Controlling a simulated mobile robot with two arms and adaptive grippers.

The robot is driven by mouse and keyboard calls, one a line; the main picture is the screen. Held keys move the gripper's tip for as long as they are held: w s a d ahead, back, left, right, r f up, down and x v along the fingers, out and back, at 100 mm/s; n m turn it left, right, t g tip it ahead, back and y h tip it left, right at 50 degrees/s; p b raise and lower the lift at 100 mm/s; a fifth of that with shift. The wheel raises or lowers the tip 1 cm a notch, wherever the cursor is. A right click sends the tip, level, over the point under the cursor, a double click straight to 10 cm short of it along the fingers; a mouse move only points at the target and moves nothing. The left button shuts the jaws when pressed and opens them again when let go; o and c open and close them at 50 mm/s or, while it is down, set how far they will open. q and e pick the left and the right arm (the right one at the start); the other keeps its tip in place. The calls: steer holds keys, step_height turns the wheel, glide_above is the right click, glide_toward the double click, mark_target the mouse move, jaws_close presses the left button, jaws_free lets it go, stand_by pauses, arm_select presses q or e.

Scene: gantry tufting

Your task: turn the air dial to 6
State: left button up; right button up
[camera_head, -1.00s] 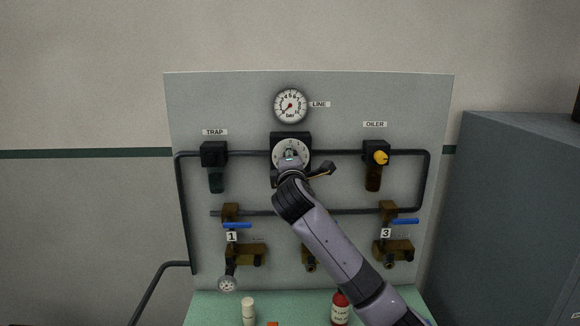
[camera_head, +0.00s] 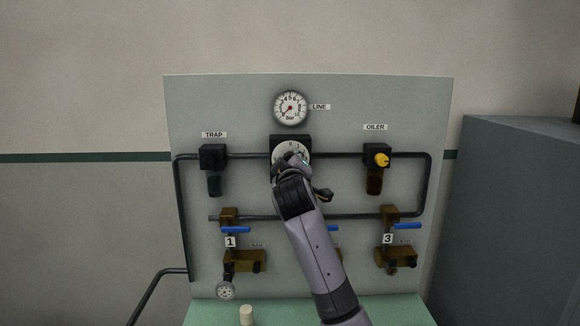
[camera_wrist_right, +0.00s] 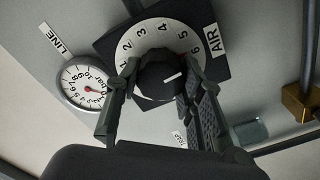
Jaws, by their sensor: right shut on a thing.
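The air dial (camera_wrist_right: 150,38) is a pale round scale on a black square plate, numbered 1 to 6, beside an AIR label (camera_wrist_right: 213,40). Its dark knob (camera_wrist_right: 157,84) has a white mark toward the 6 side of the scale; I cannot tell its exact reading. My right gripper (camera_wrist_right: 155,90) has a finger on each side of the knob and is shut on it. In the head view the right gripper (camera_head: 292,164) covers the lower part of the dial (camera_head: 291,147). My left gripper is not in view.
The LINE gauge (camera_head: 290,108) is above the dial, its red needle pointing down-left. The TRAP unit (camera_head: 213,157) is left, the OILER (camera_head: 376,160) right. Blue-handled valves (camera_head: 236,230) and pipes run below. A grey cabinet (camera_head: 520,210) stands at right.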

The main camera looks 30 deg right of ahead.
steer(key=shift+f+m, duration=0.15)
steer(key=shift+m, duration=0.35)
steer(key=o, duration=1.2)
steer(key=shift+c, duration=0.2)
steer(key=v, duration=1.2)
steer(key=shift+s+d, duration=0.1)
steer(key=shift+s, duration=0.05)
